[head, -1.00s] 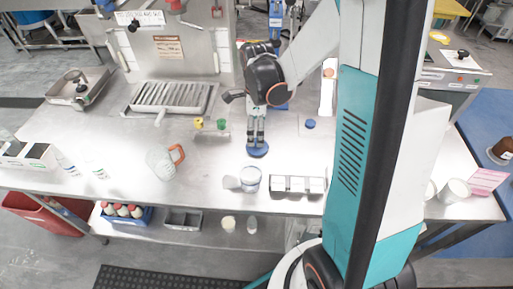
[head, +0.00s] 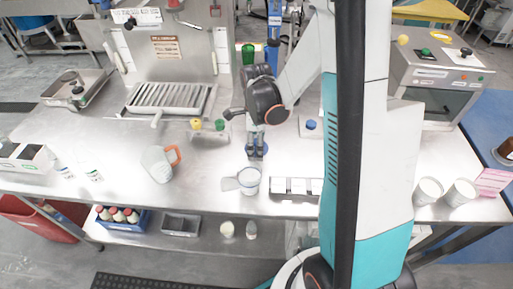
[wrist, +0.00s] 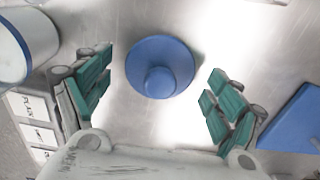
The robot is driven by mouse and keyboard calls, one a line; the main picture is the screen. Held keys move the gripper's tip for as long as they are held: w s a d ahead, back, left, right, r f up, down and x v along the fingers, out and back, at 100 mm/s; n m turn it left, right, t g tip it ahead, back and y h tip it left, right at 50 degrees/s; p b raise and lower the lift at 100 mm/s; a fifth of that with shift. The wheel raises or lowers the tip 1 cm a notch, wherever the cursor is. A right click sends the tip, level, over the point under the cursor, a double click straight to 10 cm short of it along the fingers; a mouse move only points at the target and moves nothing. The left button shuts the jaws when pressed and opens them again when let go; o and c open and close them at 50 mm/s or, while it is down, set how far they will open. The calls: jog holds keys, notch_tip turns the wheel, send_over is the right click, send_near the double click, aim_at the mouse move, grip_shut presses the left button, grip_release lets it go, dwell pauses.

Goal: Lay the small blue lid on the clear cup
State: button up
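The small blue lid (wrist: 160,68), round with a raised knob, lies between the spread fingers of my gripper (wrist: 158,100) in the wrist view. Bare metal shows on both sides of it, and neither finger touches it. It appears to rest on the table. In the head view my gripper (head: 256,152) points down over the table, and the lid cannot be made out there. The clear cup (head: 250,176) stands just in front of my gripper. A pale cup, probably the same one, is cut off at the upper left of the wrist view (wrist: 30,45).
A compartment tray (head: 296,196) stands right of the cup, and a clear scoop (head: 230,184) touches or overlaps its left side. A jug (head: 157,163) with an orange handle stands to the left. Another blue piece (head: 311,125) lies to the right. Open metal lies left of my gripper.

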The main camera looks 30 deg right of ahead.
jog(key=c, duration=0.7)
